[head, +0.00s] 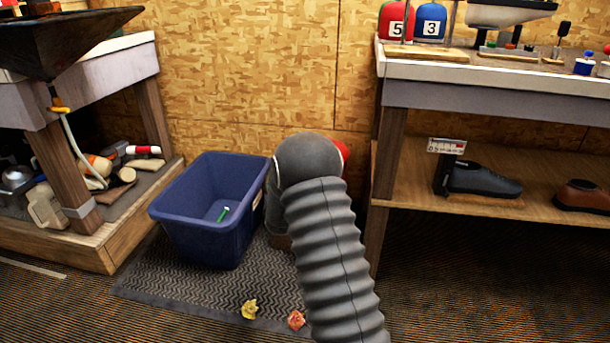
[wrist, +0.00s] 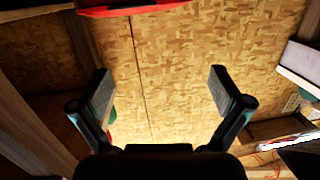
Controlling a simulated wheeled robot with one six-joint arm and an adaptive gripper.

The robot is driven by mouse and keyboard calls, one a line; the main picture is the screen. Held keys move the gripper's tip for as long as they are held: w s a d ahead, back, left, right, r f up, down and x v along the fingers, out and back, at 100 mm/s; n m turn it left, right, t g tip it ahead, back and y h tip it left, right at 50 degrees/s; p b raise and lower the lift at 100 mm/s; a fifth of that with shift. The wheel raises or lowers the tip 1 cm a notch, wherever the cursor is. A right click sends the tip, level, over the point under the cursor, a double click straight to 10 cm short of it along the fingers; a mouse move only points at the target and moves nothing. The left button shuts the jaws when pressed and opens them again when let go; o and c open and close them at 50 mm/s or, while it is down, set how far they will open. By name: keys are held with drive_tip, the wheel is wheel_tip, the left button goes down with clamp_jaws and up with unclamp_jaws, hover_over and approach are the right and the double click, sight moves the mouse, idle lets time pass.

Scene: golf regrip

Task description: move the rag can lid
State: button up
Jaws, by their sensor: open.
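The rag can is mostly hidden behind my arm in the head view; a bit of grey surface (head: 273,205) shows left of my arm and may be its side. A red piece (head: 342,150), perhaps the lid, peeks out at the right of my arm's rounded end. In the wrist view a red edge (wrist: 130,8), likely the same red piece, crosses the top of the picture. My gripper (wrist: 160,85) is open and empty there, its two fingers wide apart, with the red edge beyond the fingertips and not between them. My gripper is hidden in the head view.
A blue bin (head: 190,240) with a small green item (head: 223,213) inside stands left of my arm on a dark mat (head: 150,285). Yellow (head: 249,309) and orange (head: 296,320) crumpled bits lie in front. Benches flank both sides; the right one (head: 480,75) has a shoe shelf (head: 410,185).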

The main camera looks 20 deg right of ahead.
drive_tip(key=d+f+h, duration=0.2)
drive_tip(key=d+f, duration=0.1)
drive_tip(key=f, duration=0.3)
drive_tip(key=shift+m, duration=0.4)
drive_tip(key=x, duration=1.3)
drive_tip(key=shift+w+d+r+p, duration=0.25)
drive_tip(key=shift+w+r+p, duration=0.05)
drive_tip(key=shift+r+p, duration=0.1)
drive_tip(key=c, duration=1.5)
drive_tip(key=shift+r, duration=0.1)
drive_tip(key=shift+c, duration=0.2)
